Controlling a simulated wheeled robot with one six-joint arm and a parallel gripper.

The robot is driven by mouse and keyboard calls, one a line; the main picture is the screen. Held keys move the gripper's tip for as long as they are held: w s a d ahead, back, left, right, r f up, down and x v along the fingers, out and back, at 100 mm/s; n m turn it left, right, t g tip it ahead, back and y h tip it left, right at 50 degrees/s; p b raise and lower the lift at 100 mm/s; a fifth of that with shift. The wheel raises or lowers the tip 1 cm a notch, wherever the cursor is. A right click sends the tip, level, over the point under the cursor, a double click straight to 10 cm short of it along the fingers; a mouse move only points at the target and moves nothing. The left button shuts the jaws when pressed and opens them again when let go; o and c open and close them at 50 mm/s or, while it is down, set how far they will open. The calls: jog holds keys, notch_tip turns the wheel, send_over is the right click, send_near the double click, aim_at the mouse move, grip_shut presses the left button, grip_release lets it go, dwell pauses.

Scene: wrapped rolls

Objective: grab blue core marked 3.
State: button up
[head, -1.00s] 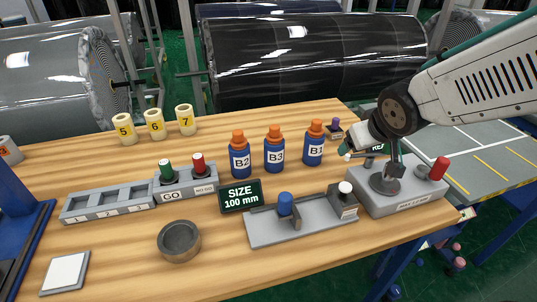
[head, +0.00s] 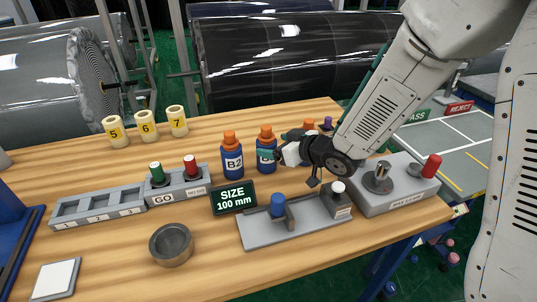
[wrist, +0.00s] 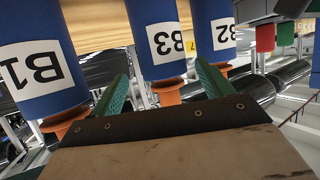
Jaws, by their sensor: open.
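The blue core marked B3 (head: 265,145) stands upright with an orange top, its label partly hidden by my gripper (head: 268,155) in the head view. In the wrist view, upside down, B3 (wrist: 152,18) is in the middle. My gripper (wrist: 162,72) is open and empty, its green fingers to either side of B3 in the picture; I cannot tell whether they touch it. Blue core B2 (head: 231,158) stands left of B3 and is right of it in the wrist view (wrist: 213,14). Core B1 (wrist: 35,30) is at the left there and mostly hidden in the head view.
Yellow rolls 5, 6 and 7 (head: 147,124) stand at the back left. The size display (head: 233,197), a grey fixture with a blue knob (head: 278,206), a round cup (head: 171,245) and a slotted rack (head: 98,208) lie in front. A grey gauge block (head: 395,188) is at right.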

aim_at(262, 145)
jog(key=x, duration=0.5)
jog(key=shift+w+a+f, duration=0.1)
jog(key=shift+a+f, duration=0.2)
jog(key=shift+a, duration=0.1)
jog(key=c, duration=1.2)
